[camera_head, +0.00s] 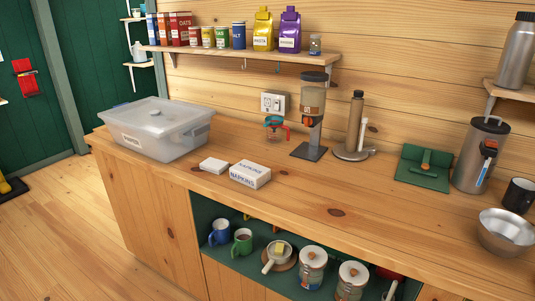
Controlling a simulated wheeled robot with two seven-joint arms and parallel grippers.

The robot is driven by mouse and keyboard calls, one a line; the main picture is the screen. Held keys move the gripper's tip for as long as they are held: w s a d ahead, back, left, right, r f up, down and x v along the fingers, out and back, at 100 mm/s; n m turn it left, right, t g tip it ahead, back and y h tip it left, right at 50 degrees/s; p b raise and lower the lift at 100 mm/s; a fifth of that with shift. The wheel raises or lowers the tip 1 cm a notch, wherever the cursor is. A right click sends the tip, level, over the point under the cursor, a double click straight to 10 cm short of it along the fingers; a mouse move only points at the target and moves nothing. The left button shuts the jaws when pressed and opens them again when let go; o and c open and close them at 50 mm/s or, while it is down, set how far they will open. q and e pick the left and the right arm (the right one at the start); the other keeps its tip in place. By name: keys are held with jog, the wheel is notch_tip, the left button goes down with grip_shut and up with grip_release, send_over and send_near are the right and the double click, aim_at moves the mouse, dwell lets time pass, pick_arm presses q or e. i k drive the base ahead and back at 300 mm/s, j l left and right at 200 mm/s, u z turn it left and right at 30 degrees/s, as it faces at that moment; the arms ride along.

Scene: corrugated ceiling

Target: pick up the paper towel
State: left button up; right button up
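No paper towel roll is plainly recognisable. A tall, slim brown cylinder (355,122) stands upright on a round base on the wooden counter, right of the coffee grinder; I cannot tell whether it is the paper towel. A thin white upright piece stands beside it on the same base. A white box labelled napkins (250,175) lies near the counter's front edge, with a smaller white packet (213,165) to its left. Neither of my grippers is in view.
A lidded plastic bin (158,130) fills the counter's left end. The front middle counter is clear. A loaded shelf (250,54) hangs above.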

aim_at(211, 165)
jog(key=i+j+z, duration=0.4)
jog(key=j, duration=0.15)
jog(key=j+z, duration=0.2)
jog(key=j, duration=0.15)
jog(key=i+j+z, duration=0.25)
jog(key=k+j, duration=0.05)
jog(key=k, duration=0.05)
